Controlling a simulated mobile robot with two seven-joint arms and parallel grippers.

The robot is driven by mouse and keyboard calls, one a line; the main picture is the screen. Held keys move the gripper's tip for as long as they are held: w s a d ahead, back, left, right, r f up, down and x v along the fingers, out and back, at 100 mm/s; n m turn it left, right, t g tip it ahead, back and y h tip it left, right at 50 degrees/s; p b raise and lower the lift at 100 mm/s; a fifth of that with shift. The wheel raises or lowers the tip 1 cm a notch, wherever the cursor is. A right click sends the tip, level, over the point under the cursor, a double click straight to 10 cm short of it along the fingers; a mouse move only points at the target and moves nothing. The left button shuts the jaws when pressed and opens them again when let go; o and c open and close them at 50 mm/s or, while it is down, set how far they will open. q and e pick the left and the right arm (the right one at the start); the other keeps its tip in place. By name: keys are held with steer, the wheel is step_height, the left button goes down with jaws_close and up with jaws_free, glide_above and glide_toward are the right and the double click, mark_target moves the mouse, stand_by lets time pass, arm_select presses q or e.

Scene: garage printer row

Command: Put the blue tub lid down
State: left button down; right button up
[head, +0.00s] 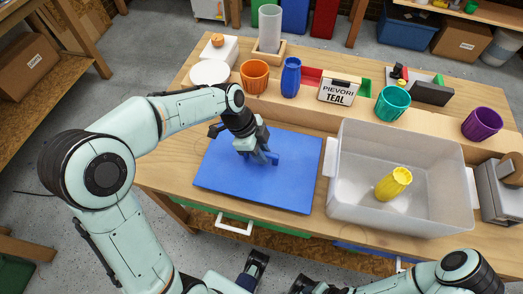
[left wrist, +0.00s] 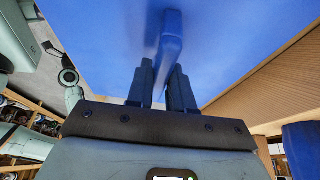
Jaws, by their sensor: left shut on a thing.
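The blue tub lid (head: 222,180) is a flat blue panel over the left part of the wooden workbench, left of the clear tub (head: 350,205). It lies near the bench's front edge; I cannot tell whether it touches the top. My left gripper (head: 262,156) is shut on the lid's raised blue handle, near the lid's middle. In the left wrist view the handle (left wrist: 172,40) runs down between the fingers (left wrist: 160,85), with the lid's blue face (left wrist: 100,40) behind. The clear tub is open and holds a yellow ribbed cup (head: 393,184). My right gripper (head: 308,286) is partly cut off at the bottom edge.
An orange cup (head: 254,76), a blue bottle (head: 291,78), a white label sign (head: 339,91), a teal cup (head: 392,103) and a purple cup (head: 482,124) stand along the back. A grey machine (head: 498,190) is right of the tub. Bare wood shows left of the lid.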

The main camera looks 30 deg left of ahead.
arm_select(q)
steer(key=c, duration=1)
jaws_free()
steer(key=p+v, duration=0.1)
steer(key=v, duration=1.1)
steer(key=shift+p, duration=0.3)
steer(key=shift+s, duration=0.1)
